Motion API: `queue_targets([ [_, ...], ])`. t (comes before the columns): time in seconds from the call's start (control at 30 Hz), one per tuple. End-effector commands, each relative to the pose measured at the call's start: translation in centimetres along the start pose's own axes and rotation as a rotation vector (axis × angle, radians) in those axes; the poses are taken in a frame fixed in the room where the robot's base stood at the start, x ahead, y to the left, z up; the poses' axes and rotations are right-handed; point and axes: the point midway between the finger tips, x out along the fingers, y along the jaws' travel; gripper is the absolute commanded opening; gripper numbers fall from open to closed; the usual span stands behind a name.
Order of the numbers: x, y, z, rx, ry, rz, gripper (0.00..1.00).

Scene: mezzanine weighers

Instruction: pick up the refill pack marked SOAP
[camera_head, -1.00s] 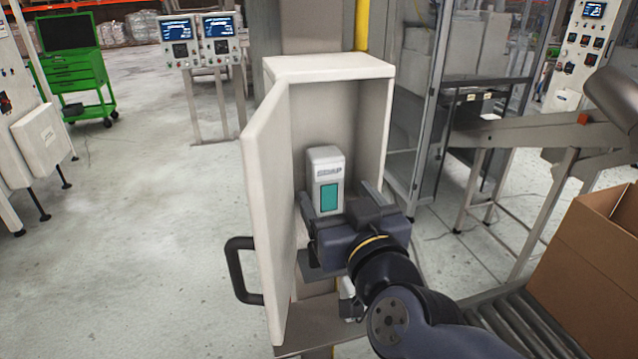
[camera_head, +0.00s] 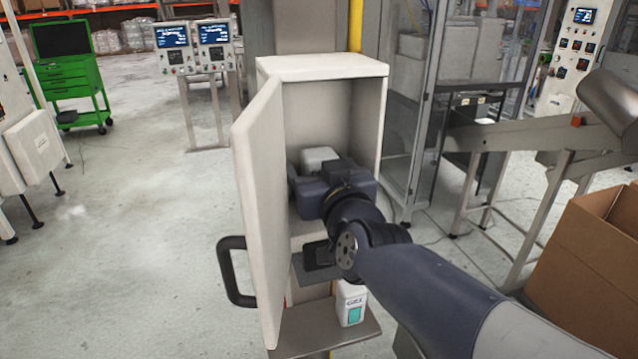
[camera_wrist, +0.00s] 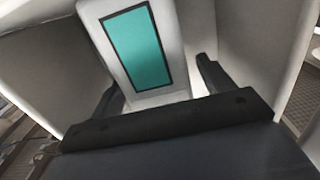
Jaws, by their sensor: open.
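The SOAP refill pack (camera_head: 319,158) stands inside the open white cabinet (camera_head: 318,68). In the head view only its pale top shows; my gripper (camera_head: 325,175) hides the rest, with its label. In the wrist view the pack's white front (camera_wrist: 165,94) with a teal panel is close up, tilted in the picture. My gripper (camera_wrist: 158,90) is open, with one finger on each side of the pack's lower part. I cannot tell whether either finger touches it.
The cabinet door (camera_head: 258,215) stands open on the left, with a dark handle. Another white pack with a teal panel (camera_head: 352,305) stands on a lower ledge (camera_head: 340,335). A cardboard box (camera_head: 590,255) is at the right. Open floor lies left.

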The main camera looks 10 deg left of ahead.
Motion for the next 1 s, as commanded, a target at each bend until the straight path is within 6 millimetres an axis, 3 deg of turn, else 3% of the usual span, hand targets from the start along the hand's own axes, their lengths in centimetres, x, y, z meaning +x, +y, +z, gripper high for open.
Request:
queue_targets([
  [0.17,1.42,-0.03,-0.07,0.000,0.001,0.000,0.76],
  [0.43,1.54,-0.04,-0.03,0.001,0.001,-0.001,0.76],
  [1.0,1.51,-0.05,-0.03,0.000,0.001,-0.001,0.29],
])
